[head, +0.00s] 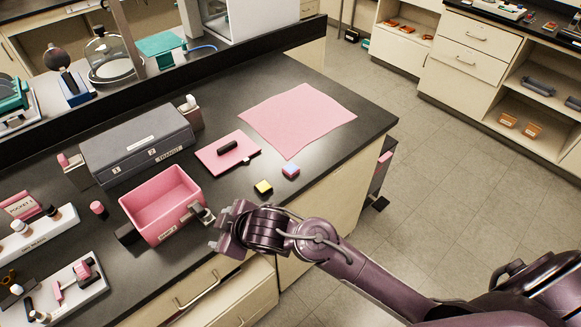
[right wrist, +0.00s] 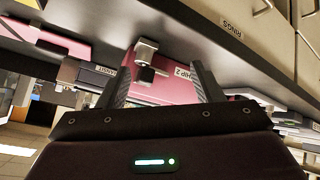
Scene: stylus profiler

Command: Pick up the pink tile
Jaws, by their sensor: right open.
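The pink tile (head: 290,170) is a small block with a pale bluish side, lying on the dark bench near its front edge, just right of a yellow-topped black block (head: 263,187). My right gripper (head: 212,232) is open and empty at the bench's front edge, by the right front corner of the pink bin (head: 160,233), to the left of the tile and apart from it. In the right wrist view the open fingers (right wrist: 160,85) point toward the labelled bin (right wrist: 165,91); I cannot make out the tile there. My left gripper is not in view.
A small metal-and-black piece (head: 200,213) sits by the bin's right corner, close to my right gripper. Behind the tile lie a pink pad (head: 215,160) with a black piece and a pink cloth (head: 298,118). A grey drawer box (head: 135,140) stands behind the bin.

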